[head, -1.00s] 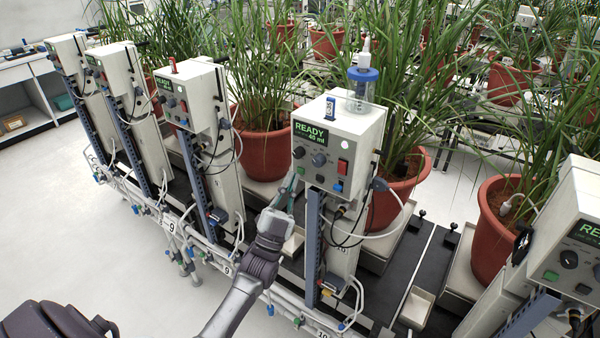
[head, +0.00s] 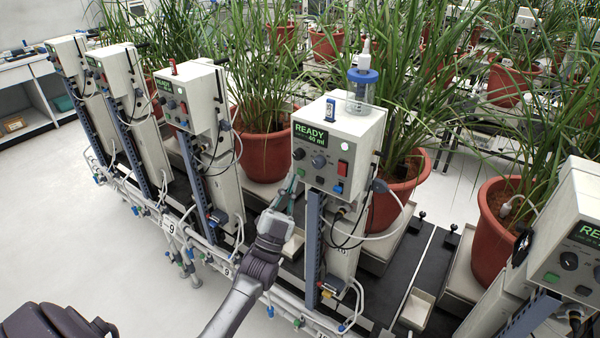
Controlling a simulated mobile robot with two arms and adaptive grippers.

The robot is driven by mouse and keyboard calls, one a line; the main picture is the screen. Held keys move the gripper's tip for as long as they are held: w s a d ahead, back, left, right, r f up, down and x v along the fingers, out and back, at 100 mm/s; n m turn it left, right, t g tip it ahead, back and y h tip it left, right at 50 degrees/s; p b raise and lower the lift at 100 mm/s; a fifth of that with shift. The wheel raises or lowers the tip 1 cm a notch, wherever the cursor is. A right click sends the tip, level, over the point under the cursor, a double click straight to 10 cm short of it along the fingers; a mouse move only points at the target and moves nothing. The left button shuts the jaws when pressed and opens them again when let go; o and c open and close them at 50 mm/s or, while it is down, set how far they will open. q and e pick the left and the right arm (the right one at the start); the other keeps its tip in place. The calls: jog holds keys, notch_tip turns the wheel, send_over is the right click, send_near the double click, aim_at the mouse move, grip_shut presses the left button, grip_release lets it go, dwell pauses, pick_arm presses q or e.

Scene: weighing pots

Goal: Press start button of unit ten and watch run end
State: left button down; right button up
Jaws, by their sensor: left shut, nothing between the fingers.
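Unit ten (head: 335,150) is the white box on a post at the centre, tag 10 at its foot partly cut off. Its green display (head: 314,135) reads READY and 40 ml. Below the display are dark knobs (head: 319,160), a red switch (head: 343,168), a small green button (head: 300,172) and a blue button (head: 337,188). I cannot read which is the start button. My left gripper (head: 294,182) is shut and empty, pointing up just left of the unit's post and below the left side of its panel, apparently apart from the buttons. My right gripper is not in view.
A blue-capped clear bottle (head: 362,88) stands on unit ten. Similar units (head: 200,95) stand left, and another (head: 565,240) at right. Potted grasses (head: 265,155) stand behind. Tubing and a pipe rail (head: 205,245) run in front. Floor at left is clear.

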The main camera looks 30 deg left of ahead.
pick_arm(q)
jog(key=shift+w, duration=0.2)
jog(key=shift+w, duration=0.25)
jog(key=shift+w+b, duration=0.35)
jog(key=shift+b, duration=0.2)
dwell(0.5)
jog(key=shift+s, duration=0.1)
jog(key=shift+s+p, duration=0.35)
jog(key=shift+s, duration=0.4)
jog(key=s+p, duration=0.1)
jog(key=s, duration=0.1)
jog(key=s+p, duration=0.1)
jog(key=s, duration=0.2)
jog(key=shift+a, duration=0.2)
